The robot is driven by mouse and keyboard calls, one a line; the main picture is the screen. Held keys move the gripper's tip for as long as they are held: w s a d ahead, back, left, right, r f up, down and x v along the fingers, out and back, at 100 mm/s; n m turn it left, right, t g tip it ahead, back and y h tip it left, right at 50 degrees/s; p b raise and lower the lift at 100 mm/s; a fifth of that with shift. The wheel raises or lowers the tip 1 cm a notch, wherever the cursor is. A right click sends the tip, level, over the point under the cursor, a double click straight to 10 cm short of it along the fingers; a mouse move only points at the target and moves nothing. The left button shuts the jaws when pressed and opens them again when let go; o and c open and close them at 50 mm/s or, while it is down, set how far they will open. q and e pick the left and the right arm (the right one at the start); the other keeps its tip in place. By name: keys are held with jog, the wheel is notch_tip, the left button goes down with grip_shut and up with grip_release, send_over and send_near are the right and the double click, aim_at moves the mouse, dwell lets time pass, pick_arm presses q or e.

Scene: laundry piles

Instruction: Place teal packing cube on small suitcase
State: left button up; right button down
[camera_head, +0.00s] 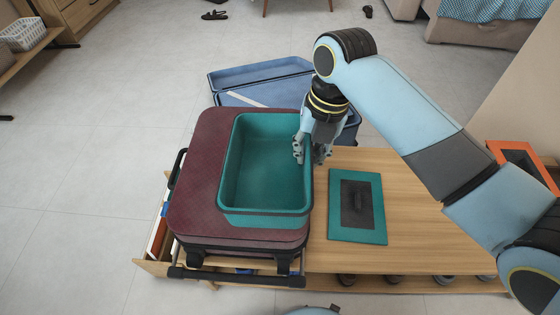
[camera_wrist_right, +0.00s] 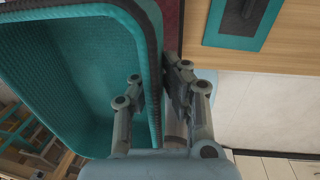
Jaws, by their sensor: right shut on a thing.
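The teal packing cube (camera_head: 265,165) is an open, empty box. It appears upright over the top of the maroon small suitcase (camera_head: 200,175), with its right edge near the suitcase's right edge. I cannot tell whether its base touches the suitcase. My right gripper (camera_head: 310,152) is shut on the cube's right wall, one finger inside and one outside. In the right wrist view the wall of the cube (camera_wrist_right: 80,75) runs between the fingers (camera_wrist_right: 153,80). The left gripper is not in view.
The suitcase lies on a wooden bench (camera_head: 400,225). A teal panel with a dark handle (camera_head: 355,207) lies on the bench to the right. An open blue case (camera_head: 260,75) is behind. An orange-rimmed box (camera_head: 525,160) stands far right.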

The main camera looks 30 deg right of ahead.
aim_at(287, 148)
jog(key=w+f, duration=0.1)
jog(key=w+f+b, duration=0.1)
jog(key=w, duration=0.1)
jog(key=w+a+f, duration=0.1)
jog(key=w, duration=0.1)
jog(key=shift+f, duration=0.15)
jog(key=shift+w+a+f, duration=0.1)
jog(key=shift+w, duration=0.2)
jog(key=shift+f, duration=0.2)
notch_tip(287, 148, down, 4)
jog(key=shift+r+b, duration=0.15)
jog(key=shift+b, duration=0.7)
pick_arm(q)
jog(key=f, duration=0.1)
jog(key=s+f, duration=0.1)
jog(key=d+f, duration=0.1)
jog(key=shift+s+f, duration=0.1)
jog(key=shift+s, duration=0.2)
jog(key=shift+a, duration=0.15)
pick_arm(e)
jog(key=c, duration=1.5)
grip_release()
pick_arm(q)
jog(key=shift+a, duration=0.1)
pick_arm(e)
jog(key=shift+o, duration=0.2)
